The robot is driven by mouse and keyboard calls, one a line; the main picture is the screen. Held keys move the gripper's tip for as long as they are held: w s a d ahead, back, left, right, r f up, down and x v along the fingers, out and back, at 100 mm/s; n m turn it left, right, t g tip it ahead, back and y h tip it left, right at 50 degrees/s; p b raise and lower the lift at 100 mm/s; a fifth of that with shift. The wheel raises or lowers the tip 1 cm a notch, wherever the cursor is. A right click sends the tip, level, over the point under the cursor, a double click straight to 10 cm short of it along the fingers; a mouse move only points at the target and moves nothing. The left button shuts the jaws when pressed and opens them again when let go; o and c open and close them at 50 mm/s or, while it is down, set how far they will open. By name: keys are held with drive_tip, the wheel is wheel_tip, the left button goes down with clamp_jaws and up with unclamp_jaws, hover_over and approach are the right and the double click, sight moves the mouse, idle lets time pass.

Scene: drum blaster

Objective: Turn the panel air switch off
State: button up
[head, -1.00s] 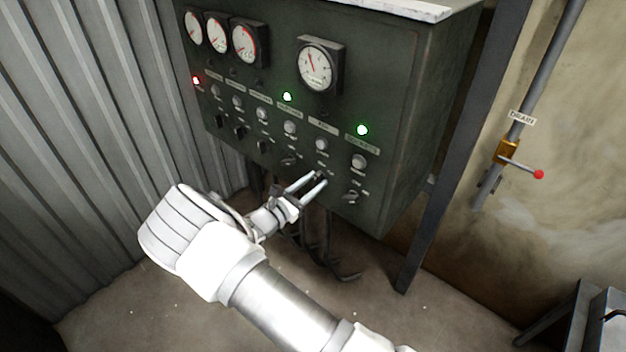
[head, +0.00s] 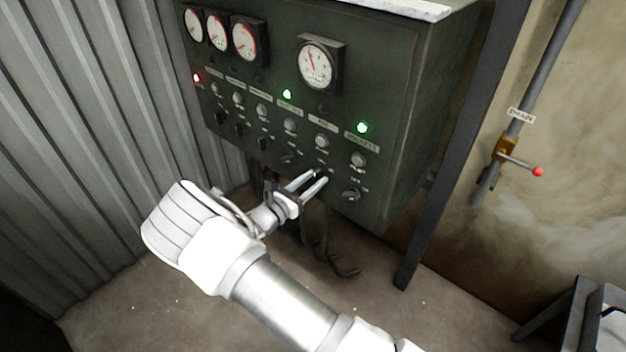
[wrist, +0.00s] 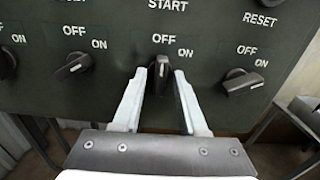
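The panel (head: 400,85) is a dark green box with a row of rotary switches along its lower front. The switch under the label that seems to read AIR (head: 322,122) is mostly hidden behind my fingers in the head view. In the wrist view, this black knob (wrist: 161,72) stands nearly upright, its handle toward the OFF mark, with ON to the upper right. My gripper (wrist: 160,78) is open, with one finger on each side of the knob and small gaps visible. My gripper also shows in the head view (head: 321,177), close to the panel's lower edge.
Neighbouring switches stand close on the left (wrist: 75,66) and right (wrist: 243,80). Two green lamps (head: 287,93) (head: 362,127) and a red lamp (head: 197,77) are lit. The lamp above the AIR label is dark. A steel leg (head: 430,215) and a drain valve (head: 507,149) are at right.

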idle(0.3)
drive_tip(key=v, duration=1.7)
drive_tip(key=shift+s, duration=0.2)
drive_tip(key=s+d+r+m+g+y+p, duration=0.2)
drive_tip(key=s+d+r+m+g, duration=0.1)
drive_tip(key=d+r+m+g, duration=1.35)
drive_tip(key=s+d+r+m+t+y+p, duration=0.1)
drive_tip(key=s+d+r+m+t+y, duration=0.3)
drive_tip(key=s+r, duration=0.4)
drive_tip(key=s+d+r+m+t+y+p, duration=0.2)
drive_tip(key=s+d+r+m+t+y, duration=0.2)
drive_tip(key=s+d+r+m, duration=0.3)
drive_tip(key=shift+s+r+m+y, duration=0.35)
drive_tip(key=shift+s+m+y, duration=0.2)
drive_tip(key=shift+s, duration=0.2)
